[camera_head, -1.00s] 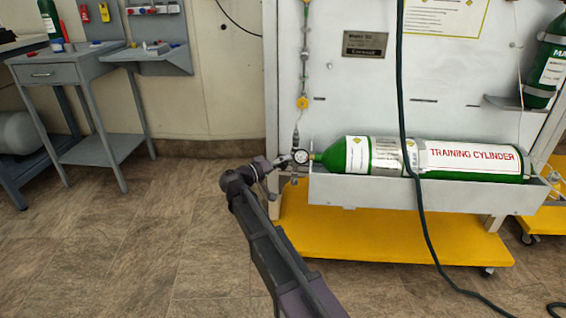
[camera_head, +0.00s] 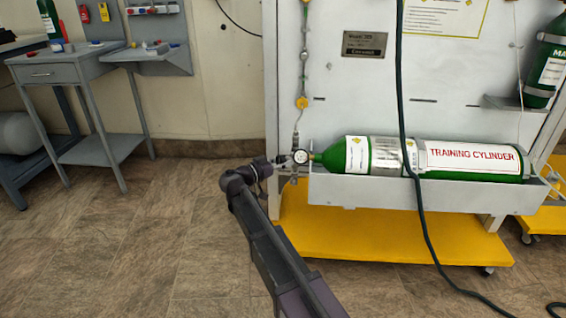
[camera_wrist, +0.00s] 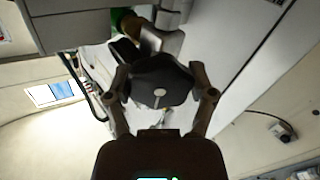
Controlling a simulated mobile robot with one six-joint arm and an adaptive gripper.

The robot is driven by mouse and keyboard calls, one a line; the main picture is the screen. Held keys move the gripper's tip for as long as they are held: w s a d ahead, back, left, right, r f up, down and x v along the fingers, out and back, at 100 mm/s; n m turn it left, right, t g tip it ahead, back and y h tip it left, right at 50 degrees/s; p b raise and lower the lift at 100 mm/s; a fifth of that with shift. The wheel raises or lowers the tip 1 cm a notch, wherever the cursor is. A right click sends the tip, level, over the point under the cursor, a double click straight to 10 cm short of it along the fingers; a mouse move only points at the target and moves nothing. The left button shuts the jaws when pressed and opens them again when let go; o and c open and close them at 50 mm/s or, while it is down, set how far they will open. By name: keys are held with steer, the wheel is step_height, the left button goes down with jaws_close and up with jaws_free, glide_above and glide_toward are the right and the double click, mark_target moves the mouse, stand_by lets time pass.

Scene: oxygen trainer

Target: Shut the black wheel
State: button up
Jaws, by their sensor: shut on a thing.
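The black wheel (camera_wrist: 160,82) fills the middle of the wrist view, a dark lobed knob with a pale screw at its centre. My gripper (camera_wrist: 162,90) is shut on it, one finger on each side of its rim. In the head view my gripper (camera_head: 280,162) is at the left end of the green training cylinder (camera_head: 470,158), next to a round gauge (camera_head: 300,156). The wheel itself is too small and covered to make out there. How far the wheel is turned cannot be told.
The cylinder lies in a grey trough (camera_head: 420,193) on a white panel above a yellow base (camera_head: 390,238). A dark green hose (camera_head: 402,90) hangs in front of the cylinder. A grey side table (camera_head: 60,72) stands at the left. The floor between is clear.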

stand_by(0.3)
steer(key=o, duration=1.1)
steer(key=shift+a, duration=0.1)
steer(key=shift+v, duration=5.9)
